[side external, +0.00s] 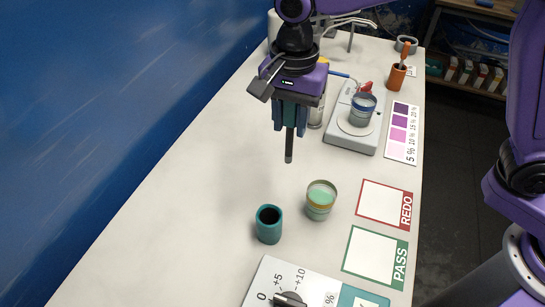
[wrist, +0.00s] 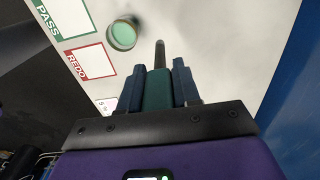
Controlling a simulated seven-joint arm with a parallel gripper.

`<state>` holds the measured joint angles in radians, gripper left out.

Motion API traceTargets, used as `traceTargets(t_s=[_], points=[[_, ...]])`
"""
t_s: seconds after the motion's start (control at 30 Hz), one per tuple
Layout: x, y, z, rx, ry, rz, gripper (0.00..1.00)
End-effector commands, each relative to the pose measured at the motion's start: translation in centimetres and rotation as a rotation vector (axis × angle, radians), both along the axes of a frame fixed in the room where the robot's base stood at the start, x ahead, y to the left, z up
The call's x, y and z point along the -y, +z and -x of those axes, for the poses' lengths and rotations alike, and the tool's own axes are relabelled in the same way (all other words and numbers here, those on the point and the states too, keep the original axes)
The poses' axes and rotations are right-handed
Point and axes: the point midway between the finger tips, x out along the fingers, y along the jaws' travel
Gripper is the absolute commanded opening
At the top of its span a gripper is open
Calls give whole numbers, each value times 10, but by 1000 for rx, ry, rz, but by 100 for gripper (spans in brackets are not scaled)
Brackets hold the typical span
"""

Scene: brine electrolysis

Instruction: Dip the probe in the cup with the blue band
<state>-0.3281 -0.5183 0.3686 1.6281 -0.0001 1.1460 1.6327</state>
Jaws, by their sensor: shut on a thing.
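My gripper (side external: 290,116) is shut on the probe (side external: 289,147), which has a teal handle and a dark grey rod pointing straight down, well above the table. In the wrist view the probe (wrist: 160,52) sits between the two dark blue fingers of my gripper (wrist: 158,88). The cup with the blue band (side external: 362,109) stands on a grey plate device, right of the probe in the side view; I cannot make it out in the wrist view. A second cup (side external: 320,200) with a yellowish band and pale green liquid stands nearer the camera; it also shows in the wrist view (wrist: 123,34).
An empty teal holder (side external: 269,225) stands beside the yellowish-banded cup. The grey device (side external: 345,140), a purple colour chart (side external: 403,132), REDO (side external: 384,204) and PASS (side external: 375,257) cards and a dial panel (side external: 310,288) lie around. An orange pot (side external: 396,77) stands behind. The left table is clear.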

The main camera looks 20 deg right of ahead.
Motion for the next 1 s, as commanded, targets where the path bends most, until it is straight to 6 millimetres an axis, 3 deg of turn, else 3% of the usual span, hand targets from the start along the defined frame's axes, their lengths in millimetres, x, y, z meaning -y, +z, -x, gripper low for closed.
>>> traceTargets(t_s=[0.1, 0.3, 0.6, 0.8, 1.0], points=[[43, 11, -32, 2, -11, -2, 1], [117, 27, -71, 3, -9, -3, 1], [222, 47, -100, 2, -6, -2, 1], [256, 54, -104, 1, 0, -1, 1], [263, 51, -105, -1, 1, -1, 1]])
